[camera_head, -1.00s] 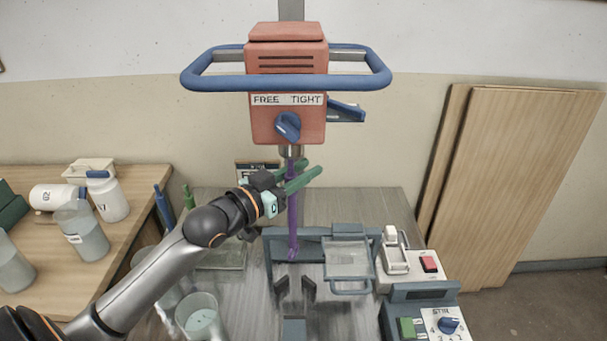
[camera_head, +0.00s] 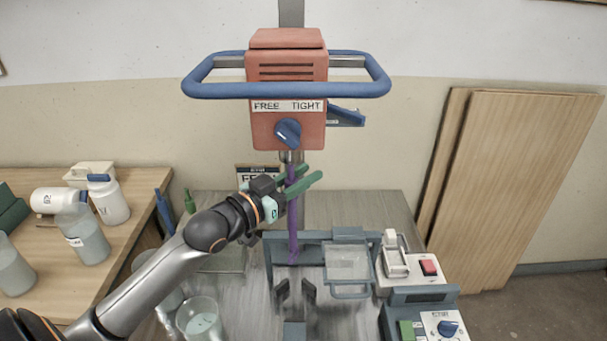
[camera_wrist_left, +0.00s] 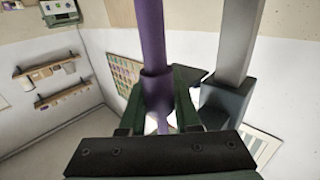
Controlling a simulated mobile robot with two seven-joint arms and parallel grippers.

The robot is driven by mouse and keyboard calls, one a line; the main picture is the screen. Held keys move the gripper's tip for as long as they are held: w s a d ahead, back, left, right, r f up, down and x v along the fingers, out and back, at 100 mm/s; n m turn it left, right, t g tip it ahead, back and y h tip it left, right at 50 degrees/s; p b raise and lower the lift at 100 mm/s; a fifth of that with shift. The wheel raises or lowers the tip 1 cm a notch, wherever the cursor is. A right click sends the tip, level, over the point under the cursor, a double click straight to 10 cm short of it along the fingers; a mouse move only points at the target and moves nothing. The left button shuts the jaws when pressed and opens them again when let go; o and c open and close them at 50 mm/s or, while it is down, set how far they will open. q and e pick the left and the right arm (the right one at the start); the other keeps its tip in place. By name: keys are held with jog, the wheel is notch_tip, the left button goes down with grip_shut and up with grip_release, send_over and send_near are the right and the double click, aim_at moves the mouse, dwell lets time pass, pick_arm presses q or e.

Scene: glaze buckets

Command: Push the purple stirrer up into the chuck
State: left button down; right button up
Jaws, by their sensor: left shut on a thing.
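The purple stirrer (camera_head: 293,225) hangs upright below the red motor head (camera_head: 288,75). My left gripper (camera_head: 299,182) has its green fingers shut on the stirrer's upper shaft, just under the chuck. The grey metal chuck (camera_head: 291,156) is under the head, and the stirrer's top seems to meet its underside; I cannot tell how far in it sits. In the left wrist view, the purple shaft (camera_wrist_left: 151,40) with its thicker collar runs between the fingers (camera_wrist_left: 160,105). The blue knob (camera_head: 288,132) sits below the FREE and TIGHT labels. My right gripper is not in view.
A blue handle loop (camera_head: 285,91) surrounds the head, and a blue lever (camera_head: 345,117) sticks out right. Dark prongs (camera_head: 296,290) and a guard (camera_head: 347,262) stand below. A beaker (camera_head: 201,319) is at the front left, and a stir control box (camera_head: 441,325) at the front right.

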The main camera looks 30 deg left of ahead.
pick_arm(q)
jog(key=p, duration=0.3)
dwell(3.5)
jog(key=shift+r, duration=1.8)
dwell(2.2)
